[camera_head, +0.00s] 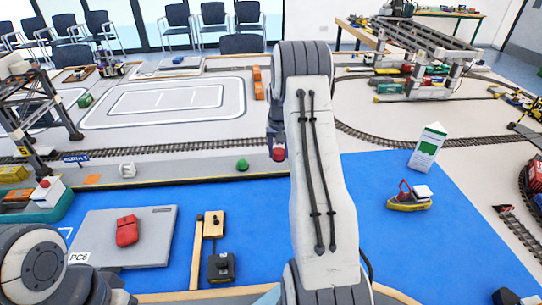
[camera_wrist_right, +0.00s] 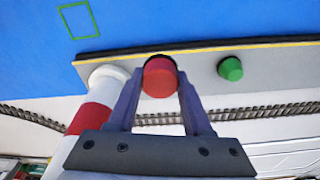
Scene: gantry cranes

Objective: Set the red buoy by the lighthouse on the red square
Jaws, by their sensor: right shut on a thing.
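The red buoy (camera_wrist_right: 160,78) is held between the fingertips of my right gripper (camera_wrist_right: 160,88) in the wrist view. In the head view the red buoy (camera_head: 279,154) shows just below the right gripper (camera_head: 277,141), near the grey quay strip; I cannot tell whether it touches it. The red and white striped lighthouse (camera_wrist_right: 92,112) stands left of the gripper in the wrist view, and my arm seems to hide it in the head view. A green square outline (camera_wrist_right: 78,19) lies on the blue surface. No red square shows. My left gripper is out of view.
A green buoy (camera_head: 242,164) stands on the quay (camera_head: 205,166) close by. A small boat (camera_head: 409,199) and a white and green marker (camera_head: 428,147) are at right on the blue. A grey plate (camera_head: 150,250) with a red object (camera_head: 127,230) lies at left.

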